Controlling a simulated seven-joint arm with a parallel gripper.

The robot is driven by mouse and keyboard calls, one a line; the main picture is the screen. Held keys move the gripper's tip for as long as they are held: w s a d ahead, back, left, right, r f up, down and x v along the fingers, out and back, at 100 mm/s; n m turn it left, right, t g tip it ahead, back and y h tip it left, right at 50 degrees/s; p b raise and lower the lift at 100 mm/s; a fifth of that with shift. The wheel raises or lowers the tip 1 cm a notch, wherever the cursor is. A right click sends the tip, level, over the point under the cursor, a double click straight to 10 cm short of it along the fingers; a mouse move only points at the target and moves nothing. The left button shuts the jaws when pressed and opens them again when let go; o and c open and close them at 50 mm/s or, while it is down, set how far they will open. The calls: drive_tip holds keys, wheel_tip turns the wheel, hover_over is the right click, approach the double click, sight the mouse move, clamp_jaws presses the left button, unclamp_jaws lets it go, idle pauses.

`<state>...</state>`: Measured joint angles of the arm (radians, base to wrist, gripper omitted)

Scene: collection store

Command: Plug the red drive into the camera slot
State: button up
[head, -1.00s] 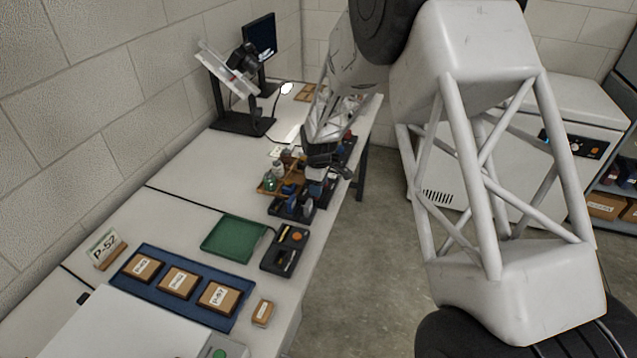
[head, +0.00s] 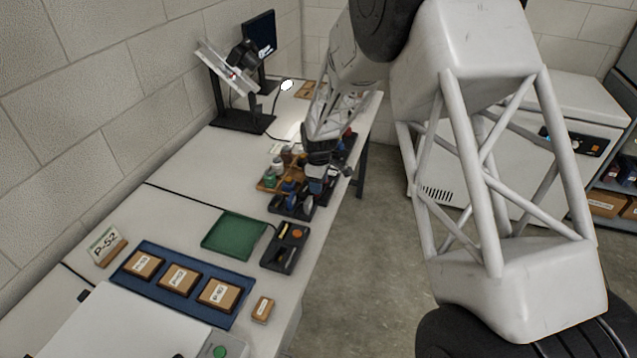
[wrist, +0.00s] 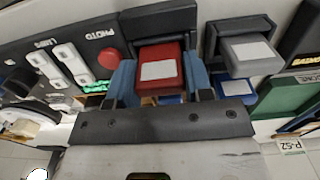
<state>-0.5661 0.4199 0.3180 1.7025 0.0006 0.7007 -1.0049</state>
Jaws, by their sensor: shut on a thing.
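The red drive (wrist: 161,71), a block with a white label, sits between the blue-sided fingers of my gripper (wrist: 160,82) in the wrist view. My gripper is shut on it. A dark holder (wrist: 158,20) lies right at the drive's far end; I cannot tell whether the drive is inside it or only against it. I cannot identify the camera slot for certain. In the head view my gripper (head: 318,170) is low over the dark trays at the table's right edge, and the drive is too small to make out.
A grey drive (wrist: 250,52) stands in a dark holder beside the red one. A panel marked PHOTO and LAMPS (wrist: 60,50) has a red button (wrist: 109,58). Small bottles (head: 277,166) crowd the gripper's left. A green tray (head: 234,235) is empty.

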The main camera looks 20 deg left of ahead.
drive_tip(key=shift+f, duration=0.6)
idle(0.9)
drive_tip(key=o, duration=0.7)
drive_tip(key=shift+c, duration=0.2)
drive_tip(key=shift+r, duration=0.15)
drive_tip(key=shift+r, duration=5.35)
